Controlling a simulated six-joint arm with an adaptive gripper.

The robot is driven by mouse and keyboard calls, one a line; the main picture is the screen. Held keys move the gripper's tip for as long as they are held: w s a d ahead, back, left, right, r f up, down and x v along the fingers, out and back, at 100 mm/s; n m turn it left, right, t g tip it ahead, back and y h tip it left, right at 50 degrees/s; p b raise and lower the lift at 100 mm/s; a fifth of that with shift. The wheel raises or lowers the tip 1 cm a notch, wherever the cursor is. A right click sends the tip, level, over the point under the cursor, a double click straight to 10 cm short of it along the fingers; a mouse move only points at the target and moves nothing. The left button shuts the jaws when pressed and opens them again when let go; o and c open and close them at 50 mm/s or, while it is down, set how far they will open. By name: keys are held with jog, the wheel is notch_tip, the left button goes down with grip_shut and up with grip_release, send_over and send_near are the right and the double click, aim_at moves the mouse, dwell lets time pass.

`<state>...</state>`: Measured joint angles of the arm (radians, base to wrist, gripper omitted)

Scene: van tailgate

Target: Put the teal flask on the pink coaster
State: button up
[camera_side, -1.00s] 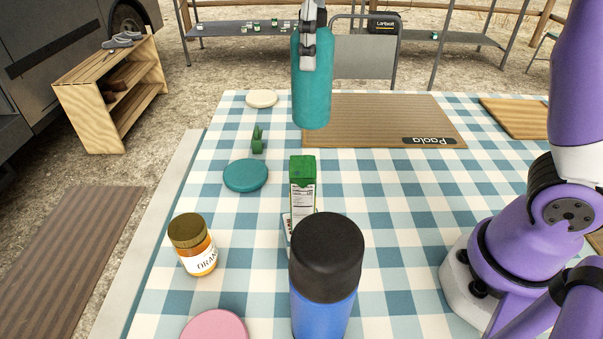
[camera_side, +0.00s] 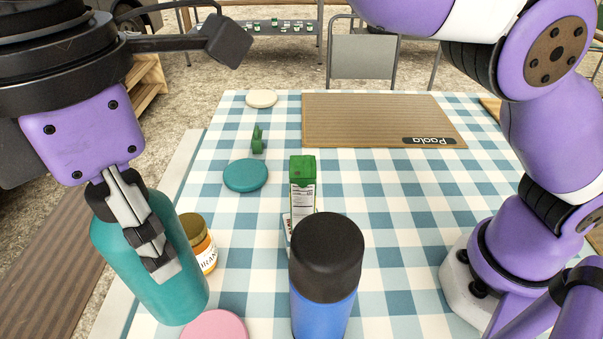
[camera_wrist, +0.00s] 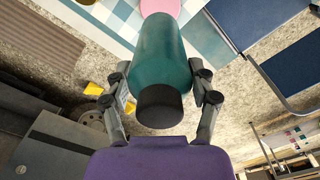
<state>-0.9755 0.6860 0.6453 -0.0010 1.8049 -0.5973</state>
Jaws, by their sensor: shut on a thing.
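The teal flask (camera_side: 157,270) with a black cap is held in my gripper (camera_side: 150,245), whose fingers are shut on its upper part. In the side view it is nearly upright with a slight tilt, at the near left, beside the pink coaster (camera_side: 215,327). The coaster is a flat round disc, partly cut off by the bottom edge of the picture. In the wrist view the teal flask (camera_wrist: 160,60) sits between both fingers (camera_wrist: 163,98), and part of the pink coaster (camera_wrist: 160,7) shows beyond its base. The flask's height above the cloth is hard to tell.
An orange jar (camera_side: 203,243) stands right behind the flask, partly hidden. A blue bottle with a black lid (camera_side: 325,285) stands right of the coaster. A green carton (camera_side: 302,185), teal coaster (camera_side: 246,175), cream coaster (camera_side: 261,99) and brown mat (camera_side: 375,118) lie farther back.

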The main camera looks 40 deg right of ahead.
aim_at(186, 304)
notch_tip(186, 304, down, 13)
jog(key=shift+r, duration=0.2)
dwell(0.4)
jog(key=shift+f, duration=0.1)
jog(key=o, duration=1.3)
